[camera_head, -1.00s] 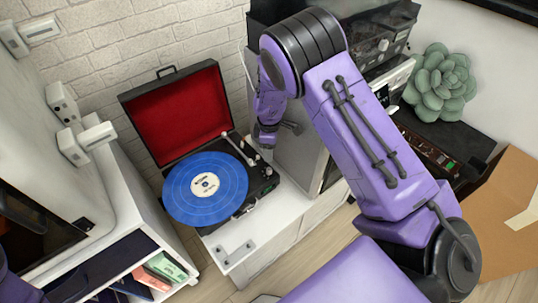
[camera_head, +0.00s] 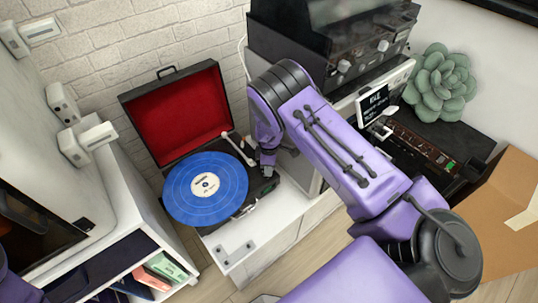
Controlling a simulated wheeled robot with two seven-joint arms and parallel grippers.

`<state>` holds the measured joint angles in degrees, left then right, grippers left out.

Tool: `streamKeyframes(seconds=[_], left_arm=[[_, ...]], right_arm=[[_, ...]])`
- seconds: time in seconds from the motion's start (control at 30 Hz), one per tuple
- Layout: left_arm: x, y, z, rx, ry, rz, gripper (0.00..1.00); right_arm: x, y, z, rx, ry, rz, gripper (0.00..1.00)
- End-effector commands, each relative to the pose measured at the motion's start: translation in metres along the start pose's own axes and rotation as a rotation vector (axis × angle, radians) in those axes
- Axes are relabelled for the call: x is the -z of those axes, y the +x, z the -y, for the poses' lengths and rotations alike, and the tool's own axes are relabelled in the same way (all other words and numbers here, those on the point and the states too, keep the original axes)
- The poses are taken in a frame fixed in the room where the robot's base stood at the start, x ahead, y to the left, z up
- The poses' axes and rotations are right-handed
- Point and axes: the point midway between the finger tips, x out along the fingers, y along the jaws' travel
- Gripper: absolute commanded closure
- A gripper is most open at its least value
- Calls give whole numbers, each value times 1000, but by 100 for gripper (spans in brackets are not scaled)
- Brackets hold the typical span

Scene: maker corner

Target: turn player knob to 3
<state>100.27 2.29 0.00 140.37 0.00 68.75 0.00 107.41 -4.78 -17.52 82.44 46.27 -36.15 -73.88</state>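The record player (camera_head: 252,198) stands on the white cabinet, its red-lined lid (camera_head: 180,113) open. A blue record (camera_head: 206,200) lies on its platter, and the tonearm (camera_head: 238,147) is at the platter's right side. My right arm reaches in from the right. My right gripper (camera_head: 267,167) is small in the view, at the player's right edge, by the area where the knob would be. The knob and its setting cannot be made out. The finger opening is too small and dark to judge, and I cannot tell if it touches the player. My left gripper is not in view.
A dark machine with knobs (camera_head: 345,65) stands behind my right arm. A white shelf unit (camera_head: 130,215) stands left. Cabinet top is clear in front of the player.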

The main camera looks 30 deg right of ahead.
Motion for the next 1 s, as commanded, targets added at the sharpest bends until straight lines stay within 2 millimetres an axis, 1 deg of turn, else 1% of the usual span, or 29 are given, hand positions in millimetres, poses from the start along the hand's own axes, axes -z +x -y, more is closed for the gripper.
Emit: streamKeyframes(seconds=[0.07,0.27,0.47,0.67,1.0], left_arm=[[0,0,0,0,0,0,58],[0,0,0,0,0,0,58],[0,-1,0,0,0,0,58],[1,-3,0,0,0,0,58],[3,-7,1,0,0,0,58]], right_arm=[[0,0,0,-1,0,0,100],[0,0,0,-1,7,0,100],[0,-1,0,-1,62,-1,100],[0,-1,0,0,191,-1,100],[0,-1,-1,-1,507,-1,100]])
